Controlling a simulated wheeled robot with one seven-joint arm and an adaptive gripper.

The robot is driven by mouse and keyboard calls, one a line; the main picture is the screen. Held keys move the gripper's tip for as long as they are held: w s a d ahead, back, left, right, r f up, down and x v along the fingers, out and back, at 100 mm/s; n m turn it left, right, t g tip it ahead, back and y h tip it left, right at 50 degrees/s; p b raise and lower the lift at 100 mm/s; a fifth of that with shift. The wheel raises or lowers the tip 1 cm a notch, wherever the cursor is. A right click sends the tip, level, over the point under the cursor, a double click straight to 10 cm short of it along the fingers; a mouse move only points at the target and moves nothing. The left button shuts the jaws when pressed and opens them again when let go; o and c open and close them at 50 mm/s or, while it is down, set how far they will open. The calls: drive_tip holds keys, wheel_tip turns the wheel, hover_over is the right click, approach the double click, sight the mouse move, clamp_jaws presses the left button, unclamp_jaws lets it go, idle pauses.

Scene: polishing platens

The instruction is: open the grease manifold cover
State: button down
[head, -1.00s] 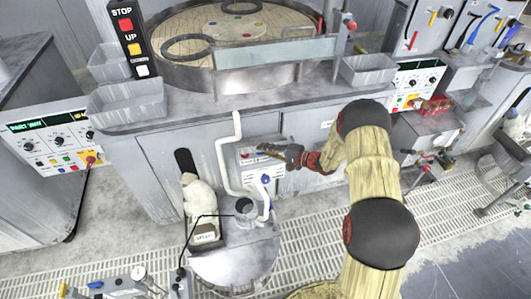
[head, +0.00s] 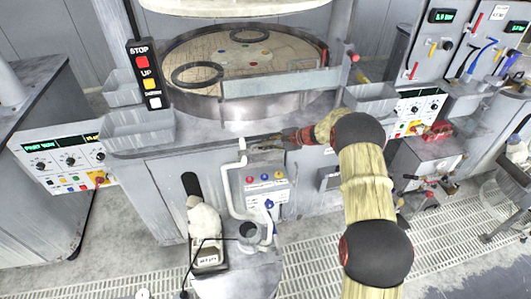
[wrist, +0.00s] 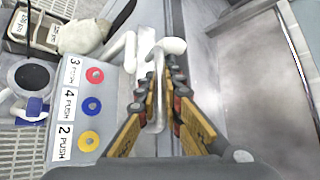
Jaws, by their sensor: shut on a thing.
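The grease manifold (head: 268,192) stands on the front of the machine cabinet. Its face shows red, blue and yellow round buttons; in the wrist view the button panel (wrist: 90,105) has labels 3, 4 and 2 PUSH. My gripper (head: 258,146) is just above the panel. In the wrist view my gripper (wrist: 160,78) is shut on a narrow pale grey piece (wrist: 158,118), which looks like the cover's handle or edge. The cover appears raised, leaving the buttons exposed. Most of the cover is hidden by my fingers or seen edge-on.
A white pipe (head: 231,192) runs close along the manifold's left side. The round platen (head: 240,65) and grey bins (head: 135,130) are above.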

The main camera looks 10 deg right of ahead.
drive_tip(key=shift+w+r, duration=0.3)
drive_tip(key=shift+w, duration=0.45)
drive_tip(key=c, duration=1.9)
unclamp_jaws()
drive_tip(key=shift+s, duration=0.1)
drive_tip(key=v, duration=1.2)
drive_tip(key=shift+f, duration=0.15)
